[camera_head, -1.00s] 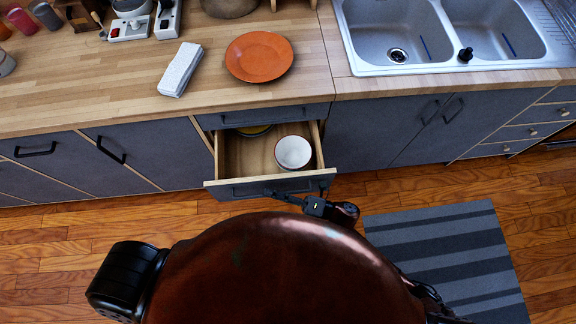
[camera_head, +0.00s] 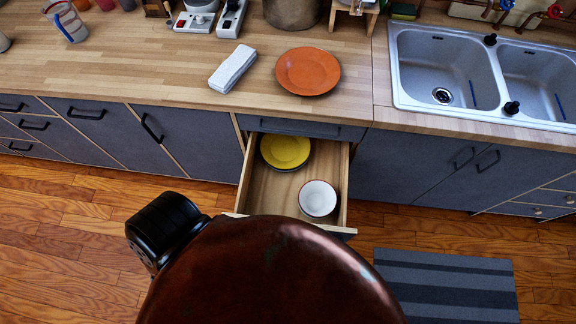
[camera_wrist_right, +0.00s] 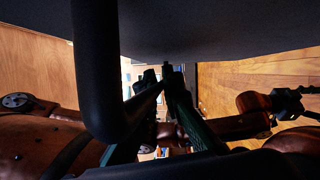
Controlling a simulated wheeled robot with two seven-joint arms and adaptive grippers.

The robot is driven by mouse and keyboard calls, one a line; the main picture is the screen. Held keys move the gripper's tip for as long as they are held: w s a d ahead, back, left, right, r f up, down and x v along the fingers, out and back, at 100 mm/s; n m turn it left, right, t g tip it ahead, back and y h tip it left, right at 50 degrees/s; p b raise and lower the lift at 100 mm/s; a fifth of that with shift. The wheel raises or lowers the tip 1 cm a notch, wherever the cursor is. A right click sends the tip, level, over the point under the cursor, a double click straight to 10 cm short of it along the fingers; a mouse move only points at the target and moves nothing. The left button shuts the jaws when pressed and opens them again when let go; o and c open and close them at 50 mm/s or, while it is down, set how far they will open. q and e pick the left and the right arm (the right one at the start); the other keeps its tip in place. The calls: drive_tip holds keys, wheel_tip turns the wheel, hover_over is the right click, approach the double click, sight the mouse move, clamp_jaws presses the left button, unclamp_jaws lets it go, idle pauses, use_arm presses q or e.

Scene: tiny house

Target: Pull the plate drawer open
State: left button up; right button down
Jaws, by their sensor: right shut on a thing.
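The plate drawer (camera_head: 270,192) is pulled far out from the grey cabinets below the counter. A yellow plate (camera_head: 285,148) lies at its back and a white bowl (camera_head: 318,197) with a dark rim stands nearer the front. My body hides most of the drawer's front and my right gripper in the head view. In the right wrist view the dark handle (camera_wrist_right: 97,75) crosses close to the lens below the drawer front (camera_wrist_right: 210,25). My right gripper (camera_wrist_right: 163,85) is shut on the handle. My left gripper is in neither view.
An orange plate (camera_head: 308,71) and a white block (camera_head: 232,68) lie on the wooden counter (camera_head: 150,80). A double sink (camera_head: 445,70) is at the right. A striped grey mat (camera_head: 445,285) lies on the wooden floor, which is clear at the left.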

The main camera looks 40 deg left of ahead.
drive_tip(key=c, duration=2.1)
unclamp_jaws()
drive_tip(key=w+d, duration=0.2)
drive_tip(key=d, duration=0.9)
drive_tip(key=shift+d+f, duration=0.4)
drive_tip(key=shift+f, duration=0.05)
